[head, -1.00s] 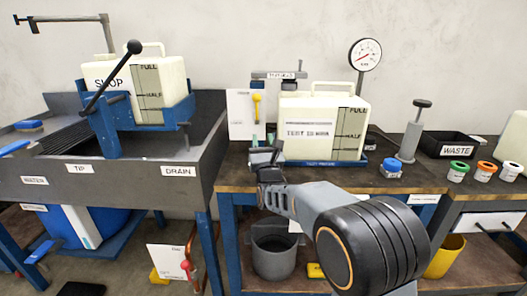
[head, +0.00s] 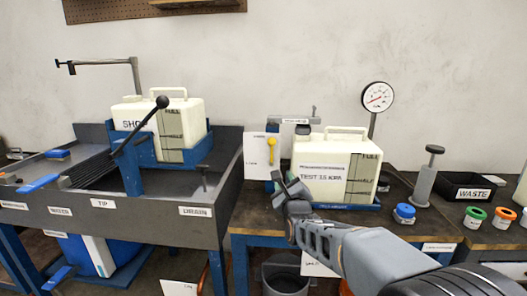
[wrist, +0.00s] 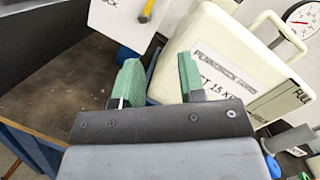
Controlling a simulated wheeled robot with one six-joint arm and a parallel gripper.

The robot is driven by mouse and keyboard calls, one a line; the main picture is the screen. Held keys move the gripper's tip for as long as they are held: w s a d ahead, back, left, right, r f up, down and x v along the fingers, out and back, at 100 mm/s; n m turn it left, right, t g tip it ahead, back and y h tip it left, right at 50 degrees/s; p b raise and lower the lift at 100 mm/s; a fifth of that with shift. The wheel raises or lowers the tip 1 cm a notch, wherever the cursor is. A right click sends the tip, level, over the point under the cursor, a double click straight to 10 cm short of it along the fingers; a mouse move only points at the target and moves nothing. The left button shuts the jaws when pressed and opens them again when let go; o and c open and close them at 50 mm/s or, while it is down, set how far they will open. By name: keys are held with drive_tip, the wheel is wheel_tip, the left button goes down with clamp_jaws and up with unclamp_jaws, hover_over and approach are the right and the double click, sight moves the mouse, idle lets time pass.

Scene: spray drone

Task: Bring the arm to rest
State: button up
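My gripper (head: 283,190) is in front of the left end of the workbench, just left of the white tank marked TEST 15 KPA (head: 336,168). In the wrist view my gripper (wrist: 157,85) shows two green finger pads set apart with nothing held between them. The tank stands upright on a blue base, and its side also shows in the wrist view (wrist: 245,50), beyond the right finger. My arm reaches in from the lower right of the head view.
A dark sink unit (head: 150,220) holds a white SHOP tank (head: 182,120) in a blue cradle with a black-knobbed lever (head: 140,130). A gauge (head: 377,97), a pump (head: 426,180), a blue cap (head: 404,213) and a WASTE tray (head: 478,187) stand right of the TEST tank.

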drive_tip(key=s+d+r+n+g+p, duration=0.3)
drive_tip(key=s+n+g+p, duration=0.2)
drive_tip(key=s+n+p, duration=0.2)
drive_tip(key=s+d+r+n+g+h+p, duration=0.1)
drive_tip(key=s+d+r+n+g+p, duration=0.2)
drive_tip(key=s+n, duration=0.8)
drive_tip(key=s+d+r+n+g+h+p, duration=0.1)
drive_tip(key=s+d+r+n+g+p, duration=0.2)
drive_tip(key=s+n+g+p, duration=0.4)
drive_tip(key=s+n+p, duration=0.2)
drive_tip(key=s+p, duration=0.1)
drive_tip(key=p, duration=0.1)
drive_tip(key=shift+s+r, duration=0.2)
drive_tip(key=shift+s, duration=0.2)
drive_tip(key=shift+o, duration=0.5)
drive_tip(key=shift+a, duration=0.15)
